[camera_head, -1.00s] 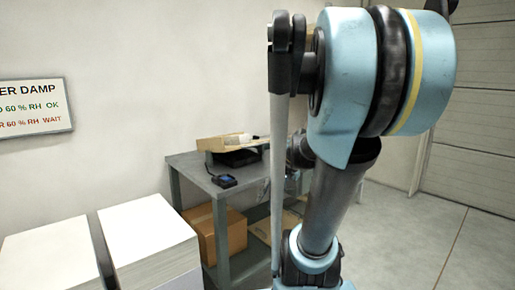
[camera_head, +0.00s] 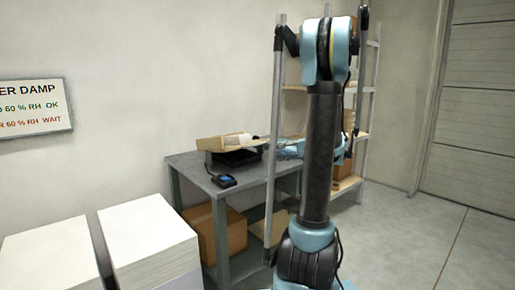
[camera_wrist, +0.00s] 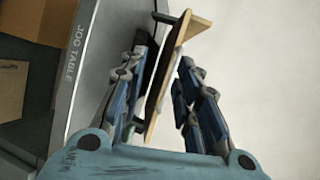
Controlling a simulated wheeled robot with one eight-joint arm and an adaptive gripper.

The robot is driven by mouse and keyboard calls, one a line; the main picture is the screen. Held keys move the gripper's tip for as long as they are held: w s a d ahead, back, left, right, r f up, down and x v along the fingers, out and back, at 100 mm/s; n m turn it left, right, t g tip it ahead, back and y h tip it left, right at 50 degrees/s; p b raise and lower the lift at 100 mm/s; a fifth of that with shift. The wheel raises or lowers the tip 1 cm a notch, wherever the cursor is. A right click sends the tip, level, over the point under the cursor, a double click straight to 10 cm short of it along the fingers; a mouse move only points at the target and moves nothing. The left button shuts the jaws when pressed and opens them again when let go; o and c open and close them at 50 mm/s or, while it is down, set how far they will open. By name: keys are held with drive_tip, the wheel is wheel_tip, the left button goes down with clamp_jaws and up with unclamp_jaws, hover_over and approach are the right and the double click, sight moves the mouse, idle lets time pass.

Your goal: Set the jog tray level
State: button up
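The jog tray (camera_head: 228,142) is a tan, shallow tray on a black base (camera_head: 238,157) on the grey jog table (camera_head: 196,174). It looks tilted, and white material lies on it. In the wrist view the tray (camera_wrist: 163,85) shows nearly edge-on as a tan strip between my fingers. My gripper (camera_wrist: 165,54) is open, with its blue-padded fingers on either side of that strip and gaps visible. I cannot tell whether a finger touches it.
A small device with a blue screen (camera_head: 223,181) sits on the table's front. Cardboard boxes (camera_head: 222,226) stand on the lower shelf. White paper stacks (camera_head: 148,240) stand at front left. A shelf rack (camera_head: 358,125) stands behind my arm. The floor at right is clear.

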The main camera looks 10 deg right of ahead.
drive_tip(key=t+y, duration=0.2)
approach(258, 144)
drive_tip(key=shift+m, duration=0.4)
drive_tip(key=x, duration=1)
drive_tip(key=shift+w+f, duration=0.25)
drive_tip(key=shift+w, duration=0.05)
drive_tip(key=shift+c, duration=0.4)
drive_tip(key=shift+w, duration=0.1)
clamp_jaws()
